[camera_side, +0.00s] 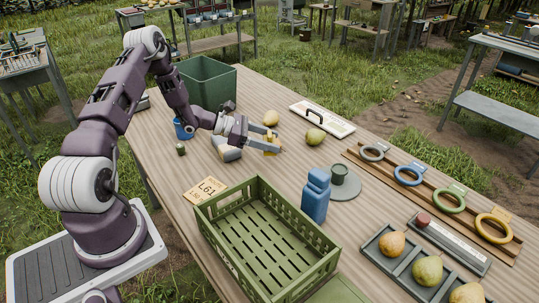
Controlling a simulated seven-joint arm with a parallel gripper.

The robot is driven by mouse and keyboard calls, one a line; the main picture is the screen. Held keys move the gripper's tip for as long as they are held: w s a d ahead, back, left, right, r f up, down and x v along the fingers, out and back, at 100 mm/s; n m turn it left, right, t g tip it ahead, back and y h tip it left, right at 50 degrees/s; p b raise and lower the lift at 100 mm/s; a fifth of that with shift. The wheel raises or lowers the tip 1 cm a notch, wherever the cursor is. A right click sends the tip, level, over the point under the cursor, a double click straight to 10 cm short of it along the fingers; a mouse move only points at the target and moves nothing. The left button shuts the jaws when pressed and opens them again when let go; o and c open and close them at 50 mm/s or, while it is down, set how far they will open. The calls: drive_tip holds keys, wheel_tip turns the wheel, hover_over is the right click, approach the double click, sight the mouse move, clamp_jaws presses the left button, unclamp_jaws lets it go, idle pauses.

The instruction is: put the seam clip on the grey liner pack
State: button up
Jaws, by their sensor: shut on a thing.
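My gripper (274,144) is over the middle of the table, pointing right. It is shut on a small yellow piece (265,147), which looks like the seam clip; the fingers hide part of it. A grey rounded bundle (227,149), which looks like the grey liner pack, lies on the table just left of my gripper, below my wrist. The held piece is to the right of this bundle and apart from it. I cannot tell exactly how high it is above the table.
A green slotted crate (327,262) stands in front, with a blue bottle (316,196) to its right. A dark green bin (234,85) stands behind. Loose pears (315,137) lie beyond my gripper. A rack of coloured rings (408,177) and a pear tray (371,247) are at right.

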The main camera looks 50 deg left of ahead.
drive_tip(key=shift+a+r+n+t+y, duration=0.3)
drive_tip(key=shift+a+r+n, duration=0.2)
drive_tip(key=shift+a+r, duration=0.55)
drive_tip(key=s+a+r+n+t+y, duration=0.1)
drive_tip(key=a+r+n+y, duration=0.15)
drive_tip(key=a, duration=0.45)
drive_tip(key=s+a+r+n+t+y, duration=0.1)
drive_tip(key=s+a+r+n+y, duration=0.2)
drive_tip(key=a, duration=0.5)
drive_tip(key=shift+n+y, duration=0.35)
drive_tip(key=shift+y, duration=0.5)
drive_tip(key=f, duration=0.7)
drive_tip(key=w+a+f, duration=0.1)
drive_tip(key=f, duration=0.3)
drive_tip(key=shift+f, duration=0.15)
drive_tip(key=o, duration=1.3)
drive_tip(key=shift+o, duration=0.2)
